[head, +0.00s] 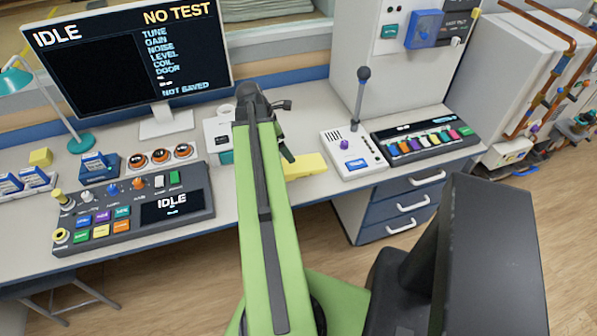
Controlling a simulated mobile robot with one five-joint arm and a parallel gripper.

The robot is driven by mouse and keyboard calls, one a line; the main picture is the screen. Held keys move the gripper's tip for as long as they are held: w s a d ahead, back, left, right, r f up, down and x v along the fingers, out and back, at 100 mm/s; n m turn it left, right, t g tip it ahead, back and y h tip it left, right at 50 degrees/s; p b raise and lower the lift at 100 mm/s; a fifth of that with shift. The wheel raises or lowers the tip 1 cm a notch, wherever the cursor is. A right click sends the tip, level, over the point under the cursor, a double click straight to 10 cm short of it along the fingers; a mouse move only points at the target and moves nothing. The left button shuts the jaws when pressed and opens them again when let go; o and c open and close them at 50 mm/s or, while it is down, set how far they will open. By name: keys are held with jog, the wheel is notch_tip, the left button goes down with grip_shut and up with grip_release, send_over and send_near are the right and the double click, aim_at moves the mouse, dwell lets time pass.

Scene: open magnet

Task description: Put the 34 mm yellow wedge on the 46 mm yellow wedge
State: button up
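A small yellow block (41,157), which looks like a wedge, sits on the desk at the far left, behind the blue-labelled boxes. A larger, flat-looking yellow piece (306,166) lies near the desk's front edge, just right of my arm. I cannot read either size from this view. My gripper (286,152) is dark and partly hidden behind my green arm. It appears beside the left end of the larger yellow piece. I cannot tell whether it touches that piece, or whether its fingers are apart or together.
A control console (135,213) and a monitor (140,55) fill the left of the desk. A white intercom box (353,152) with a tall microphone stands to the right, beside a switch panel (424,138).

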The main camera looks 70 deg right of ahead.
aim_at(298, 164)
jog(key=b+x, duration=0.6)
jog(key=x, duration=0.2)
jog(key=shift+w+f, duration=0.1)
jog(key=shift+f, duration=0.15)
jog(key=shift+d, duration=0.1)
jog(key=b+x, duration=0.5)
jog(key=shift+w+d+f, duration=0.1)
jog(key=shift+d+f, duration=0.05)
jog(key=shift+d, duration=0.1)
jog(key=c, duration=1.5)
notch_tip(298, 164, up, 6)
jog(key=p, duration=0.5)
jog(key=shift+f+p, duration=0.15)
jog(key=shift+p, duration=0.15)
jog(key=s+a+r+p, duration=0.1)
jog(key=s+r+p, duration=0.4)
jog(key=s, duration=0.6)
jog(key=shift+s+a+r+p, duration=0.25)
jog(key=shift+s+r+p, duration=0.05)
jog(key=shift+r+p, duration=0.05)
